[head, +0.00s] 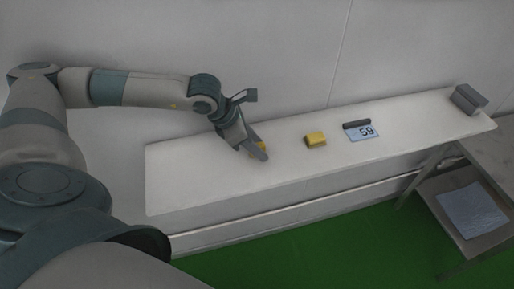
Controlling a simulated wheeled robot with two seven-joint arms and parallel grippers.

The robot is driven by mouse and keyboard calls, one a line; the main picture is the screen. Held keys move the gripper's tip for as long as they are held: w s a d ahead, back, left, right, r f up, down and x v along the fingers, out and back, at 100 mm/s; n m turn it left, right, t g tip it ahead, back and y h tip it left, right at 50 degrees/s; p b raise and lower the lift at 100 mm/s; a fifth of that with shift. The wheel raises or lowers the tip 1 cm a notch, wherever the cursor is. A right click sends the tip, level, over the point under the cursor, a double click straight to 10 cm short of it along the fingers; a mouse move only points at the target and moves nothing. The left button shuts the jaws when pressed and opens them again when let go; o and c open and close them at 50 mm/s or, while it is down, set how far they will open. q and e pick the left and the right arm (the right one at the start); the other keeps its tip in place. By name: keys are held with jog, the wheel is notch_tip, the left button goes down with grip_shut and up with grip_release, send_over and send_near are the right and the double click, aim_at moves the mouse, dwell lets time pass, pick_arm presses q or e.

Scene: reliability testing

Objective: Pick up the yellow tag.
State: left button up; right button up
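Two yellow pieces are on the white shelf (185,184); I cannot tell which of them is the tag. One yellow block (315,139) lies near the middle of the shelf, apart from my gripper. The other yellow piece (262,145) is at my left gripper (257,151), mostly hidden by its finger. My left gripper points down at the shelf surface. Whether its fingers are closed on that piece is not clear. My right gripper is not in view.
A light blue card marked 59 (358,135) and a dark bar (356,124) lie right of the yellow block. A grey block (468,99) stands at the shelf's right end. A wall rises behind. The shelf's left part is clear.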

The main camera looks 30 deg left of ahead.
pick_arm(q)
grip_shut()
jog(key=shift+r, duration=0.15)
